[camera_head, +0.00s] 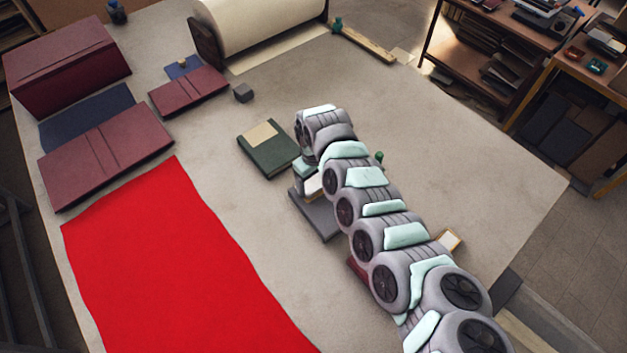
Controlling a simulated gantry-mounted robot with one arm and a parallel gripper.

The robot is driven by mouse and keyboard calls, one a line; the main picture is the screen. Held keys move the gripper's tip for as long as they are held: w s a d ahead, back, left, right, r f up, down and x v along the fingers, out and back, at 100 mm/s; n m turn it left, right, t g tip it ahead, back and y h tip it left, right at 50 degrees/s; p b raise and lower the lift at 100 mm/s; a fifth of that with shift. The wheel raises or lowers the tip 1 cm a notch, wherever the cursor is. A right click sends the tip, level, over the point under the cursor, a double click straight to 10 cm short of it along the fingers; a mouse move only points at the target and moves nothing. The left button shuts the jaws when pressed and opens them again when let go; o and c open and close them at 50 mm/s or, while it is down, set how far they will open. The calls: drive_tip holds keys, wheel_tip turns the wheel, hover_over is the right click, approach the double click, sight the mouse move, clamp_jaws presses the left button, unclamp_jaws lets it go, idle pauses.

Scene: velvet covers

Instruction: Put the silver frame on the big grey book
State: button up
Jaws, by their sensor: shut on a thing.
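The big grey book (318,222) lies flat on the table right of the middle, partly covered by my arm. The silver frame (313,184) shows as a small pale panel just above or on the book. My gripper (304,182) points down at the book's far end and is shut on the frame. My arm and wrist hide most of the fingers and part of the frame. I cannot tell whether the frame touches the book.
A dark green book (268,148) lies just left of my gripper. A red cloth (175,265) covers the front left. Maroon covers (105,155) and a small grey block (243,92) lie beyond. A wood-edged frame (449,240) sits right of my arm.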

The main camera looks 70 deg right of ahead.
sight(313, 184)
drive_tip(key=o, duration=1.3)
drive_tip(key=shift+f, duration=0.1)
drive_tip(key=shift+o, duration=0.2)
wheel_tip(313, 184, up, 12)
drive_tip(key=b, duration=0.1)
